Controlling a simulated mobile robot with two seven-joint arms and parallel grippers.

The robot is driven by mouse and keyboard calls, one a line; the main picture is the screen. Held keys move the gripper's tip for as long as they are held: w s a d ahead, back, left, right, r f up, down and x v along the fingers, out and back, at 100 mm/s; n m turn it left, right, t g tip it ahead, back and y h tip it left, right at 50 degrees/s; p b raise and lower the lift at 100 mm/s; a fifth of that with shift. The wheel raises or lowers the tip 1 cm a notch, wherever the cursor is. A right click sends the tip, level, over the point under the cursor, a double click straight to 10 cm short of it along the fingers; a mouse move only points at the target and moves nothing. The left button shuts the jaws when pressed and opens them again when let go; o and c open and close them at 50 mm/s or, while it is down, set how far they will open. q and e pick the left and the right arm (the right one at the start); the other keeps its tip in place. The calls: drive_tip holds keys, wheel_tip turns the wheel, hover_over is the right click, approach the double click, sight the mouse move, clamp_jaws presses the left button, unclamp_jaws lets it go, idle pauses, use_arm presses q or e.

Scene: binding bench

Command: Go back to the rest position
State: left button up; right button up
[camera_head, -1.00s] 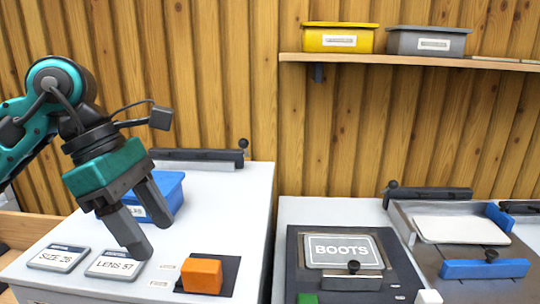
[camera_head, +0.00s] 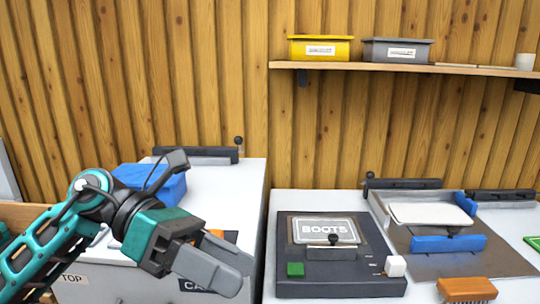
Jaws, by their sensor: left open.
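My left gripper (camera_head: 228,262) is in the lower left of the head view, in front of the left white cabinet (camera_head: 238,187). Its two grey fingers point to the right and are apart, with nothing seen between them. It hides much of the cabinet top, where only a sliver of an orange block (camera_head: 231,237) shows behind the fingers. My right gripper is not in view.
A dark device with a BOOTS plate (camera_head: 326,230) stands on the right bench. A metal tray with a blue bar (camera_head: 448,244) lies beside it, and an orange piece (camera_head: 467,289) in front. A blue bin (camera_head: 150,186) sits behind my arm. Yellow (camera_head: 320,49) and grey (camera_head: 397,51) bins stand on the shelf.

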use_arm(q)
drive_tip(key=w+n+t+h, duration=0.5)
drive_tip(key=n+t+h, duration=0.45)
drive_tip(key=n, duration=0.65)
drive_tip(key=w+a+f+n+t+y+p, duration=0.1)
drive_tip(key=w+a+f+n+t+y, duration=0.15)
drive_tip(key=f+n+t+y, duration=0.55)
drive_tip(key=w+a+f+n+t+y+p, duration=0.1)
drive_tip(key=a+f+n+t+y, duration=0.15)
drive_tip(key=n+t, duration=0.6)
drive_tip(key=s+a+f+n+g+y, duration=0.2)
drive_tip(key=s+f+n+g+y, duration=0.1)
drive_tip(key=f, duration=0.5)
drive_tip(key=s+a+f+n+g+y, duration=0.3)
drive_tip(key=s+f+n, duration=0.3)
drive_tip(key=f+n, duration=0.2)
drive_tip(key=s+a+f+n+g+y, duration=0.2)
drive_tip(key=s+f+n+g+y, duration=0.2)
drive_tip(key=f, duration=0.5)
drive_tip(key=shift+s+a+f+n+g+y, duration=0.3)
drive_tip(key=shift+s+n+y, duration=0.1)
drive_tip(key=shift+n, duration=0.55)
drive_tip(key=shift+r, duration=0.1)
